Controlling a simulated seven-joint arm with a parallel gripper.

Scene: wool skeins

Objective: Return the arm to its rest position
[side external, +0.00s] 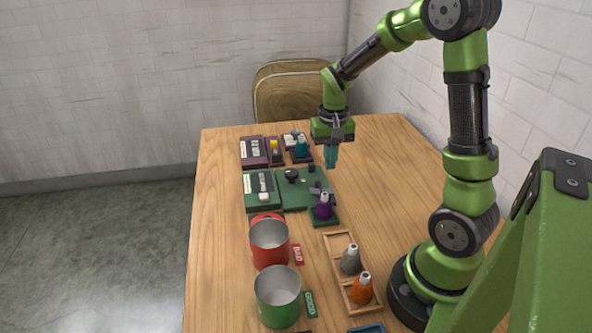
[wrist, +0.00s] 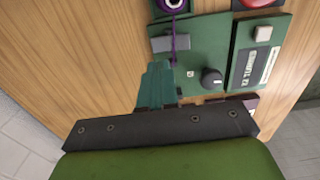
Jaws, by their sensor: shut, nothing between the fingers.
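My gripper (side external: 331,156) is shut and empty, with teal fingers pointing down above the far part of the wooden table (side external: 385,165). In the side view it hangs just right of a teal skein (side external: 301,146) and beyond the green board (side external: 290,190). In the wrist view the shut fingers (wrist: 157,88) show over bare wood at the edge of the green board (wrist: 205,58). My arm reaches out from its base at the near right of the table.
A purple skein (side external: 323,206) stands on a green base. A red pot (side external: 269,243) and a green pot (side external: 278,296) stand nearer. A wooden rack (side external: 334,253) holds a grey skein (side external: 350,260) and an orange skein (side external: 361,289). The table's right side is mostly clear.

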